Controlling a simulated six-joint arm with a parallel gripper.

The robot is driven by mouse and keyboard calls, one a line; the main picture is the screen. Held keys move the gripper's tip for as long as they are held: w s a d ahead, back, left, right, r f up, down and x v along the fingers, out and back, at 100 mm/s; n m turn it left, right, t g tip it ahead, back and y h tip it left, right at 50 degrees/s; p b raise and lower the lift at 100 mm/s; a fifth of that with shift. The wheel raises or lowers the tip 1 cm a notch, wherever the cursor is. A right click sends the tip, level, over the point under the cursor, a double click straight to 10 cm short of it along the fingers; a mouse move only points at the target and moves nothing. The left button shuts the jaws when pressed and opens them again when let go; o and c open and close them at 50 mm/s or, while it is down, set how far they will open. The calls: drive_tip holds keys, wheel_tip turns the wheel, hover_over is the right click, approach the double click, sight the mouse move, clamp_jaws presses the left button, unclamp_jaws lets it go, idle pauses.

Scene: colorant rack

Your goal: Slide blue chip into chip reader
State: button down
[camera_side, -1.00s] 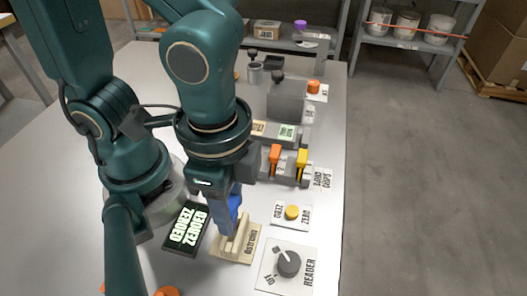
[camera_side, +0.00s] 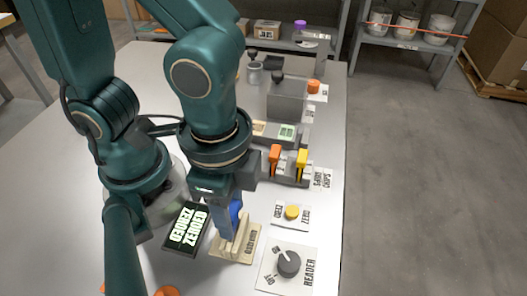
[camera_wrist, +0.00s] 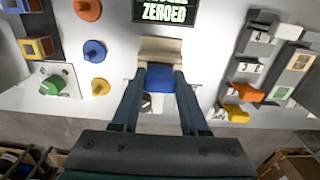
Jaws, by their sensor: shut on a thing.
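The blue chip (camera_side: 236,213) is held between the two fingers of my gripper (camera_side: 228,228). It also shows in the wrist view (camera_wrist: 160,79), pinched between the fingertips. The beige chip reader (camera_side: 248,243) lies on the table directly under my gripper, with raised walls around a slot. In the wrist view the reader (camera_wrist: 160,46) is just past the chip. The chip's lower edge is at the reader's raised part; a finger hides part of it, so I cannot tell how deep it sits.
A black display reading "ZEROED" (camera_side: 185,228) lies left of the reader. A rack with orange (camera_side: 275,155) and yellow (camera_side: 301,160) chips stands behind.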

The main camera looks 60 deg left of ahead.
drive_tip(key=shift+f, duration=1.45)
drive_tip(key=shift+r, duration=0.2)
drive_tip(key=shift+r, duration=1.3)
drive_tip(key=shift+f, duration=1.4)
idle(0.3)
drive_tip(key=shift+r, duration=1.4)
drive_tip(key=shift+f, duration=1.4)
idle(0.5)
